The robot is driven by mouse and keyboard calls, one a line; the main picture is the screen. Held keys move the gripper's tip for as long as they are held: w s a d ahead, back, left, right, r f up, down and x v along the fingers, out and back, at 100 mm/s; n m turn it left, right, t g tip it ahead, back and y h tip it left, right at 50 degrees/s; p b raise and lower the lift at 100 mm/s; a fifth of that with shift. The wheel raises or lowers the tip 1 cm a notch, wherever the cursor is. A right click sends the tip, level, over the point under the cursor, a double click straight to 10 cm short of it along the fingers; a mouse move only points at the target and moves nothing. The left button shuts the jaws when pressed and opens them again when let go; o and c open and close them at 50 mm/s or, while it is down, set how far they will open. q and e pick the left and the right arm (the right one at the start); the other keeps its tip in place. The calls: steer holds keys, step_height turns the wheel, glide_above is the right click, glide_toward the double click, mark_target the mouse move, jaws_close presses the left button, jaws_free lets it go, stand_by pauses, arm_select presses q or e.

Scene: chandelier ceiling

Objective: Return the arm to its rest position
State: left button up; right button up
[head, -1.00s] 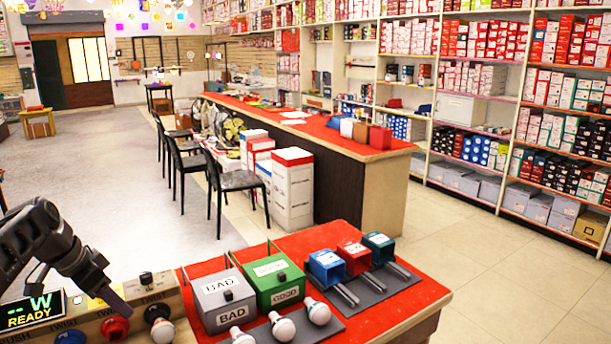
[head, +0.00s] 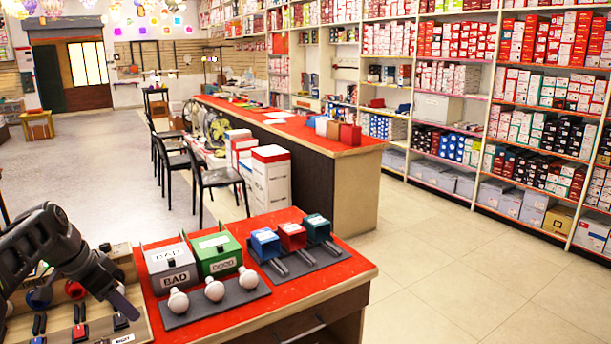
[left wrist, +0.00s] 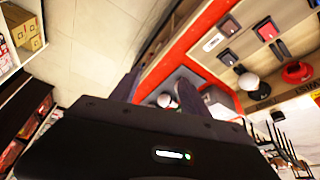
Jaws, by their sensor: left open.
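My left gripper (head: 122,298), black, hangs at the lower left of the head view, in front of the control panel (head: 140,318) and the red table (head: 330,285). Its jaws are apart and nothing shows in them. In the left wrist view its two dark fingers (left wrist: 172,92) stand spread, with a white bulb on the table beyond them. My right gripper is not in view.
On the table are a grey BAD box (head: 172,280), a green box (head: 218,262), a holder with white bulbs (head: 214,288), and small blue, red and teal boxes (head: 292,237). Chairs and a long counter (head: 350,190) stand beyond. Floor at right is clear.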

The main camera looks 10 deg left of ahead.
arm_select(q)
steer(key=w+d+f+n, duration=0.1)
steer(key=w+d+f, duration=0.1)
steer(key=d+f, duration=0.35)
steer(key=w+d+f+n, duration=0.1)
steer(key=w+d+f, duration=0.1)
steer(key=f, duration=0.7)
steer(key=s+d+f+n+g+h, duration=0.1)
steer(key=s+d+f, duration=0.2)
steer(key=d+f, duration=0.55)
steer(key=s+d+f+n+g+h, duration=0.1)
steer(key=s+d+f, duration=0.1)
steer(key=d+f, duration=0.6)
steer(key=s+d+f+n, duration=0.1)
steer(key=s+d+f, duration=0.2)
steer(key=s+d, duration=0.2)
steer(key=s+d+f+n, duration=0.1)
steer(key=s+d+f, duration=0.3)
steer(key=s, duration=0.6)
steer(key=s+d+f+n+g, duration=0.1)
steer(key=s+d+f, duration=0.3)
steer(key=s+d, duration=0.2)
steer(key=shift+s+d+f, duration=0.25)
steer(key=shift+s+d, duration=0.05)
steer(key=shift+s, duration=0.95)
